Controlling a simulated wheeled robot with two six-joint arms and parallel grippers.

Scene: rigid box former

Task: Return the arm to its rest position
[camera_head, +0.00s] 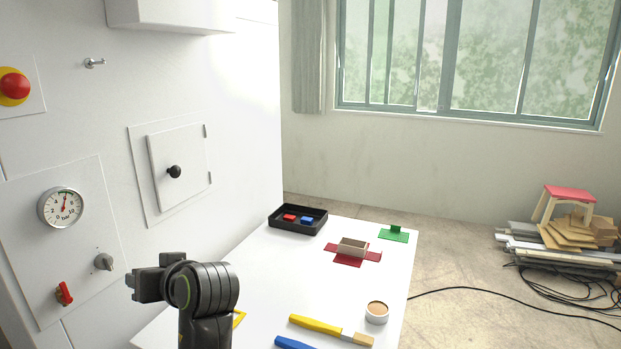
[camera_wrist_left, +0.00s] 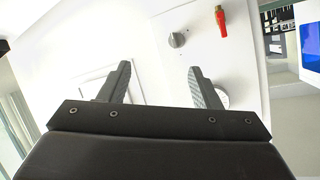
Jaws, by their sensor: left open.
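My left gripper (camera_head: 146,284) is at the lower left of the head view, in front of the machine panel and left of the white table (camera_head: 265,270). In the left wrist view its two fingers (camera_wrist_left: 160,84) stand apart with nothing between them, so it is open and empty. Past the fingers are the white panel, a grey knob (camera_wrist_left: 177,40) and a red lever (camera_wrist_left: 221,22). The fingers seem apart from both, though the exact distance cannot be told. My right gripper is not in view.
The machine carries a gauge (camera_head: 61,207), a door with a black knob (camera_head: 174,171) and a red button (camera_head: 14,86). The table holds a black tray (camera_head: 316,229), a box on a red cross-shaped piece (camera_head: 347,262), a green piece (camera_head: 393,236), a round pot (camera_head: 377,312) and a yellow-handled brush (camera_head: 316,325).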

